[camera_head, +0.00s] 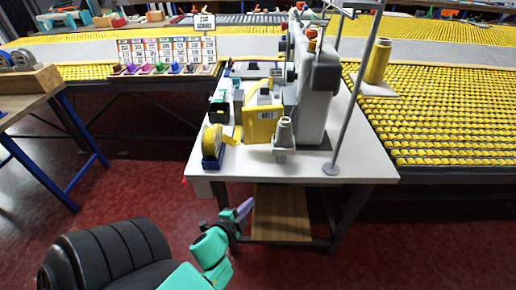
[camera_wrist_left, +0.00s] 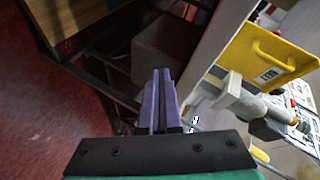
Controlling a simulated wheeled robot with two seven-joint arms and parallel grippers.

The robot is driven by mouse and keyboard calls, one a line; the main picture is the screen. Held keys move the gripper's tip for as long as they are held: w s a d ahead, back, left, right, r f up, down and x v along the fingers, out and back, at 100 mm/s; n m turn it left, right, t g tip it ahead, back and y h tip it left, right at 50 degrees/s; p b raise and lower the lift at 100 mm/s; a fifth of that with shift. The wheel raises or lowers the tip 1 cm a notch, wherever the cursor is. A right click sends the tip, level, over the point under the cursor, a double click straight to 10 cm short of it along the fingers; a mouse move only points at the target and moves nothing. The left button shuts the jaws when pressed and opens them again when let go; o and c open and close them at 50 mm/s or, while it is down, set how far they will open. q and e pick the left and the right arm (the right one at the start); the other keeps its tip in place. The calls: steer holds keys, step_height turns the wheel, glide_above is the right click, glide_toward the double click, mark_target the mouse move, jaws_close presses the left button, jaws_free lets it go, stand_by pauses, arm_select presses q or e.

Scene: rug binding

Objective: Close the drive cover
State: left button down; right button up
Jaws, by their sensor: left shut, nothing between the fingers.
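The yellow drive cover (camera_head: 260,128), labelled BELT, is on the near side of the sewing machine (camera_head: 318,95) on the white table. In the left wrist view the cover (camera_wrist_left: 246,50) is a yellow panel with a handle, at the upper right. I cannot tell how far it stands open. My left gripper (camera_head: 245,208) is shut and empty, low in front of the table's near edge and below the cover, apart from it. Its purple fingers (camera_wrist_left: 160,75) lie together in the left wrist view. My right gripper is not in view.
A thread cone holder (camera_head: 284,135) stands right beside the cover, and a yellow tape roll (camera_head: 212,140) to its left. A thin metal pole (camera_head: 352,105) rises at the table's right. A wooden shelf (camera_head: 281,213) is under the white tabletop (camera_head: 240,168). Red floor lies in front.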

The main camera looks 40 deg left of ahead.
arm_select(q)
step_height(320, 180, up, 15)
steer(key=s+a+m+t+y+b, duration=0.1)
steer(key=a+m+t+b, duration=0.15)
steer(key=m+t, duration=0.2)
steer(key=w+a+p, duration=0.4)
steer(key=w+a, duration=0.2)
steer(key=w, duration=0.6)
steer(key=shift+r+g, duration=0.25)
steer(key=shift+g, duration=0.2)
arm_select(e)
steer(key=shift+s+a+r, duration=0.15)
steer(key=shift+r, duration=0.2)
arm_select(q)
steer(key=a+m+h, duration=0.1)
steer(key=a, duration=0.1)
steer(key=w+a+m+h, duration=0.1)
steer(key=shift+w+a, duration=0.1)
steer(key=shift+a, duration=0.25)
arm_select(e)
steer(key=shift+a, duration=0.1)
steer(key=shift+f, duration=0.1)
